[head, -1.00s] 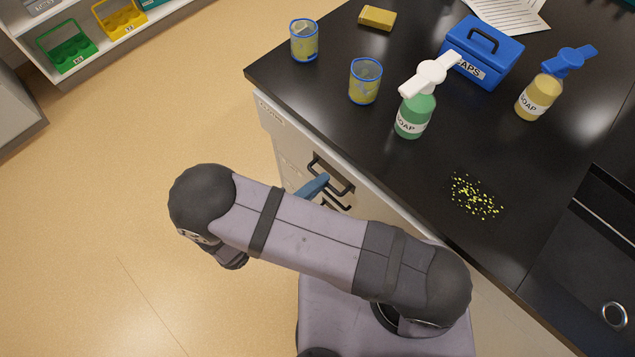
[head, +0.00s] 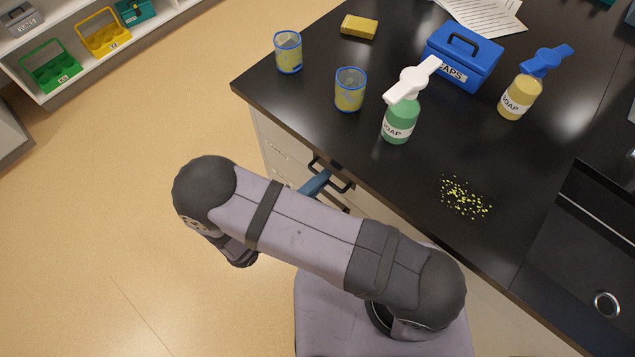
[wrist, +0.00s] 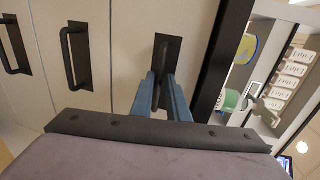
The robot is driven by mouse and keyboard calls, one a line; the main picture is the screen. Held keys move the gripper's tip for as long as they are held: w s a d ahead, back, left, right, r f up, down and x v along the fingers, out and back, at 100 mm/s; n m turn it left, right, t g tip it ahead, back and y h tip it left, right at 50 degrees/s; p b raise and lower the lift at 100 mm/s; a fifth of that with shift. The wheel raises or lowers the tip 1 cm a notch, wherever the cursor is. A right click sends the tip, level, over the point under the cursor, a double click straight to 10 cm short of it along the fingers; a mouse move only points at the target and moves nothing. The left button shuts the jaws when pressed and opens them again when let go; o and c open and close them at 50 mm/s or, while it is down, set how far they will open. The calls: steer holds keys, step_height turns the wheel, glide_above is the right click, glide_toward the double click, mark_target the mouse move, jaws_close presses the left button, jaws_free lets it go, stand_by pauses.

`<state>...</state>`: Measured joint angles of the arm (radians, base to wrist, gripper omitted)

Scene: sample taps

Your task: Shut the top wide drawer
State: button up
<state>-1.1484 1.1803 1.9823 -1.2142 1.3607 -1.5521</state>
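The top wide drawer (wrist: 133,45) has a pale front with a black bar handle (wrist: 158,62), just below the dark worktop edge in the head view. Its front looks flush or nearly flush with the drawer fronts beside it in the wrist view; a small gap cannot be ruled out. My gripper (wrist: 160,97) has its two blue fingers closed around the handle, one on each side. In the head view a blue finger (head: 316,183) reaches the handle (head: 335,177); my arm hides much of the cabinet front.
Further drawer handles (wrist: 70,55) lie below. On the black worktop (head: 400,185) stand two cups (head: 350,90), a green soap bottle (head: 398,122), a yellow soap bottle (head: 518,98), a blue caps box (head: 460,60) and a sponge (head: 359,27). Yellow bits (head: 465,197) lie near its edge.

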steer(key=shift+o, duration=0.9)
steer(key=shift+w+d, duration=0.1)
steer(key=shift+w, duration=0.05)
steer(key=shift+s+a, duration=0.2)
steer(key=b+v, duration=0.2)
steer(key=v, duration=0.5)
steer(key=shift+d+r, duration=0.1)
